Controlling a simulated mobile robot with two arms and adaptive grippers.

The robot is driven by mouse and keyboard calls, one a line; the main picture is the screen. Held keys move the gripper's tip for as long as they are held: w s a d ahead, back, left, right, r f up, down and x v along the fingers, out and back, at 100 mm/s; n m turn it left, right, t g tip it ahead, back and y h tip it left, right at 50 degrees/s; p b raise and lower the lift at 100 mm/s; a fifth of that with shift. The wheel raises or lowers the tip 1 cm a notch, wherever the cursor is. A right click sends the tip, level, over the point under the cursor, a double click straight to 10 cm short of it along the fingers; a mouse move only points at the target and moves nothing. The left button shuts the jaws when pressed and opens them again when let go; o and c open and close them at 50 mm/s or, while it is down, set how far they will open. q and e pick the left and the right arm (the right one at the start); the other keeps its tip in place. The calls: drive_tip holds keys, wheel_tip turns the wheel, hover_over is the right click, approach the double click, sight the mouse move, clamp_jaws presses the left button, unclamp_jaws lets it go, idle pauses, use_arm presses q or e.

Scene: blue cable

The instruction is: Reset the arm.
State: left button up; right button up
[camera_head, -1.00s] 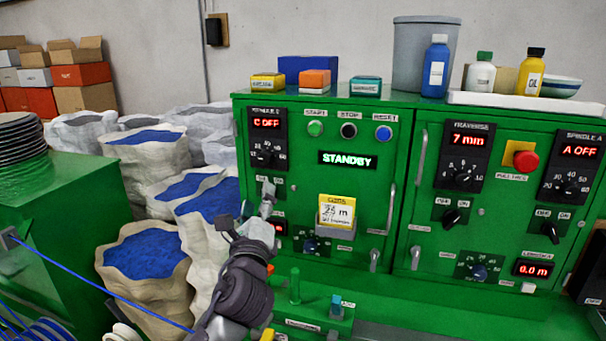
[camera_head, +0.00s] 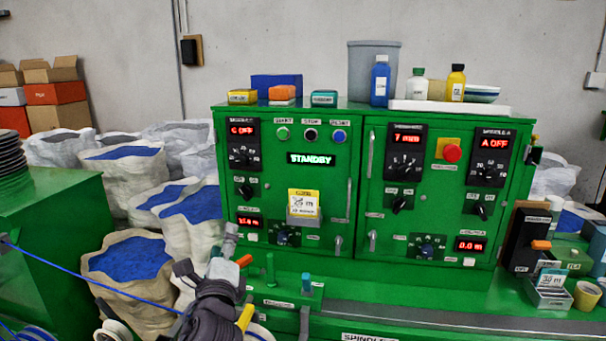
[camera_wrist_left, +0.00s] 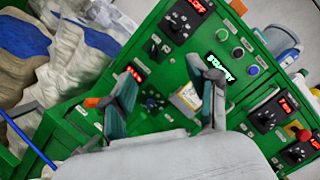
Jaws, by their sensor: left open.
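My left arm comes in at the bottom of the head view, its left gripper (camera_head: 229,240) in front of the lower left of the green control cabinet (camera_head: 330,195). In the left wrist view the two fingers of this gripper (camera_wrist_left: 166,95) stand wide apart, with nothing between them. The cabinet panel, with the STANDBY display (camera_head: 311,158) and a yellow-topped card (camera_head: 304,205), lies beyond the fingers. Dark grey arm links hide part of the bench below. My right gripper is not in view.
A blue cable (camera_head: 90,275) runs across the lower left. Sacks of blue granules (camera_head: 130,258) stand left of the cabinet. Bottles (camera_head: 380,80) and a grey bin (camera_head: 359,65) stand on top.

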use_arm(q)
drive_tip(key=s+a+f+n+g, duration=0.2)
drive_tip(key=s+f+n+g, duration=0.35)
drive_tip(key=f, duration=0.55)
drive_tip(key=s+a+f+n+g, duration=0.25)
drive_tip(key=s+f+n, duration=0.35)
drive_tip(key=s+f, duration=0.4)
drive_tip(key=s+f+n+g+h, duration=0.1)
drive_tip(key=s+f+n+g, duration=0.35)
drive_tip(key=s, duration=0.65)
drive_tip(key=s+f+n+g+h, duration=0.2)
drive_tip(key=s+f+n+g, duration=0.3)
drive_tip(key=s, duration=0.6)
wheel_tip(320, 180, down, 29)
drive_tip(key=s+b, duration=0.2)
drive_tip(key=s+a+f+b, duration=0.2)
drive_tip(key=s+a+f, duration=0.1)
drive_tip(key=s+f, duration=1.3)
wheel_tip(320, 180, down, 3)
drive_tip(key=shift+s+r+m+g+y, duration=0.1)
drive_tip(key=shift+s+m+g+y, duration=0.15)
drive_tip(key=shift+m+g, duration=0.2)
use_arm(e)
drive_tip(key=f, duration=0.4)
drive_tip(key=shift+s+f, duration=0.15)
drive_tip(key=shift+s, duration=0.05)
